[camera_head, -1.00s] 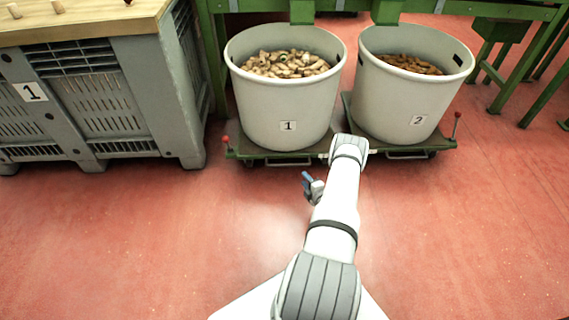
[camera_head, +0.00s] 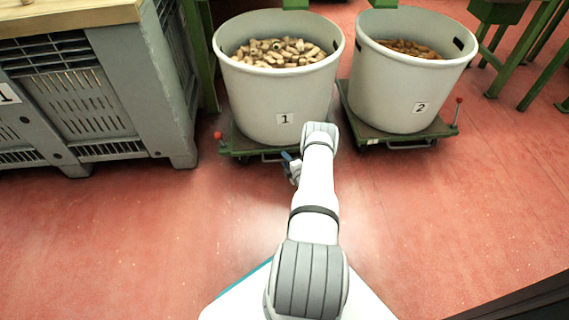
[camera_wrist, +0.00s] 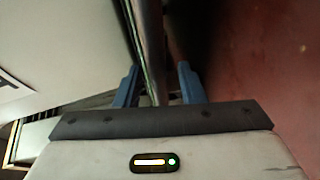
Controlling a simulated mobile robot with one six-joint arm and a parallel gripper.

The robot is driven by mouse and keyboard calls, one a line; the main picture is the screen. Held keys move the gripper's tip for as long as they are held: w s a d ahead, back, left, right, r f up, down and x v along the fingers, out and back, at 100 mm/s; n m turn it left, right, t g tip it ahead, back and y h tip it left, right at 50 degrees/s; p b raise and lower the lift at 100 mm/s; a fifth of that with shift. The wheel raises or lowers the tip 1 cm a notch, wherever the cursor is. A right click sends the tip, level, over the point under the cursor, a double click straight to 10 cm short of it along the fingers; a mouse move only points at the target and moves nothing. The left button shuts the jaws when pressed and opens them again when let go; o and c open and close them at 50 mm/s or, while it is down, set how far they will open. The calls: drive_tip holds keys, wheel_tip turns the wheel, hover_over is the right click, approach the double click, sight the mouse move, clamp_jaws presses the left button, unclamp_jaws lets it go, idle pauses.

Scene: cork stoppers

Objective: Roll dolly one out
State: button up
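Dolly one (camera_head: 240,147) is a low green platform on the red floor. It carries the white tub marked 1 (camera_head: 262,100), which is filled with corks. A grey pull handle (camera_head: 270,157) runs along the dolly's front edge. My gripper (camera_head: 290,166) is at the right part of this handle, partly hidden by my wrist. In the wrist view, the two blue fingers of my gripper (camera_wrist: 159,86) stand apart. The handle bar (camera_wrist: 153,50) runs between them, with a dark gap on the right side. The gripper looks open around the bar.
Dolly two (camera_head: 440,131) with tub 2 (camera_head: 392,90) stands close on the right. A grey slatted crate (camera_head: 120,100) with a wooden top is on the left. Green table legs (camera_head: 540,60) stand at the back right. The red floor in front is clear.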

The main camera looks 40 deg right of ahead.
drive_tip(key=shift+w+d, duration=0.1)
drive_tip(key=shift+c, duration=0.6)
clamp_jaws()
